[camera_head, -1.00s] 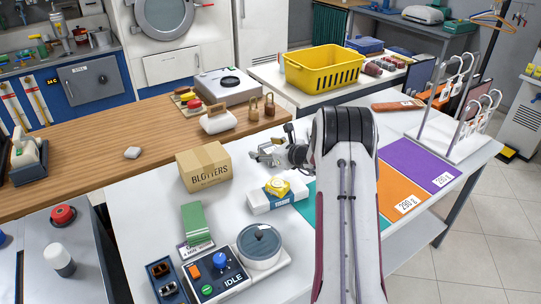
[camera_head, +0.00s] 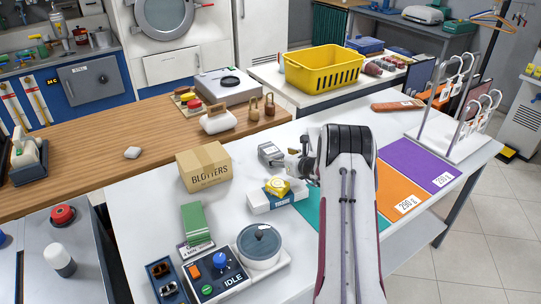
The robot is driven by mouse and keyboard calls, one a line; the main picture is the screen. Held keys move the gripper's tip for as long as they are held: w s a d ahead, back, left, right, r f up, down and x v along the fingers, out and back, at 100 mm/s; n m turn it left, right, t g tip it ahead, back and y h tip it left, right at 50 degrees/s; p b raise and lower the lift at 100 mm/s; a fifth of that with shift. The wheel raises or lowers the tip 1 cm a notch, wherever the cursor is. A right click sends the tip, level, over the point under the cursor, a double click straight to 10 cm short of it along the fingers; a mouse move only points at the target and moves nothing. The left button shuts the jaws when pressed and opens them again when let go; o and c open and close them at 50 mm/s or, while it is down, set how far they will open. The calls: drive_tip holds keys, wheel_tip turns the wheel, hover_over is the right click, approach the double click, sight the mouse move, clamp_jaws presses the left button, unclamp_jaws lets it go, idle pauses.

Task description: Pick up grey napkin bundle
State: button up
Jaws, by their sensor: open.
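A small grey block-like item (camera_head: 271,153), which looks like the grey napkin bundle, lies on the white table behind the yellow-topped white box. Its fine detail is too small to tell. My gripper (camera_head: 291,167) is open, just right of and in front of the grey item in the picture. A narrow gap seems to show between them, but I cannot tell its depth or height. My arm comes from the lower right and hides the table behind it.
The white box with a yellow item (camera_head: 277,189) stands close in front of my gripper. The blotters carton (camera_head: 203,168) is to the left. A wire rack (camera_head: 455,125) stands at the right.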

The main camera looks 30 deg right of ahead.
sight(272, 151)
drive_tip(key=shift+x, duration=0.9)
drive_tip(key=shift+r+x, duration=0.15)
drive_tip(key=shift+x, duration=0.7)
drive_tip(key=shift+r+x, duration=0.15)
drive_tip(key=shift+x, duration=1.7)
drive_tip(key=shift+a, duration=0.15)
drive_tip(key=shift+r, duration=0.1)
drive_tip(key=c, duration=1.2)
